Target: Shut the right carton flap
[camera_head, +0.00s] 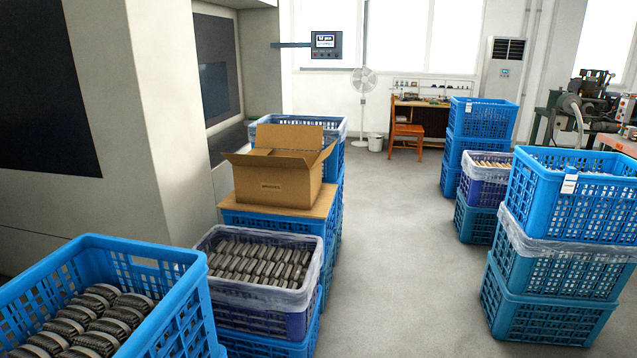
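An open brown cardboard carton (268,185) stands on a wooden board (235,210) on top of stacked blue crates, a little left of centre. Its right flap (328,153) sticks up and outward from the right edge. Its left flap (232,159) spreads out to the left, partly over the wall. The back flap (290,137) stands upright behind the opening. The inside of the carton is mostly hidden. Neither of my grippers shows in the view.
A lined crate of metal parts (222,294) stands in front of the carton, and a blue crate (190,272) fills the lower left. Stacked blue crates (553,262) stand at the right. The grey floor (400,270) between the stacks is clear. A large machine (165,110) stands left.

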